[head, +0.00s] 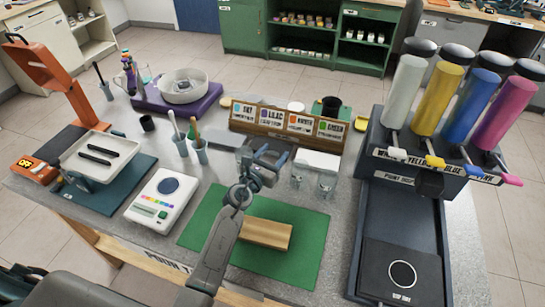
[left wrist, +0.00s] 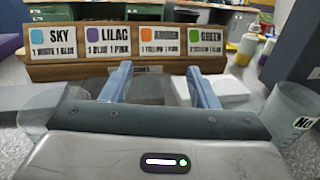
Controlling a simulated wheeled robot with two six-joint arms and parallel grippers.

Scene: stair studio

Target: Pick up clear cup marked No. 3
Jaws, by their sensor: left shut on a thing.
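My left gripper (head: 264,157) is above the back edge of the green mat, in front of the recipe sign. In the left wrist view its two blue fingers (left wrist: 162,90) stand apart, closed on a see-through thing that looks like a clear cup (left wrist: 150,92). Its number cannot be read. Two other clear cups, one (head: 296,181) and another (head: 326,184), stand to the right of the gripper in the head view. A clear cup marked "NO" (left wrist: 290,112) shows at the right in the left wrist view, its digit cut off. My right gripper is not in view.
The wooden sign (head: 284,124) with colour cards stands just behind the gripper. A paint dispenser (head: 415,165) with several coloured tubes is at right. A wooden block (head: 266,234) lies on the green mat (head: 300,262). A white scale (head: 162,200) and cups with brushes are at left.

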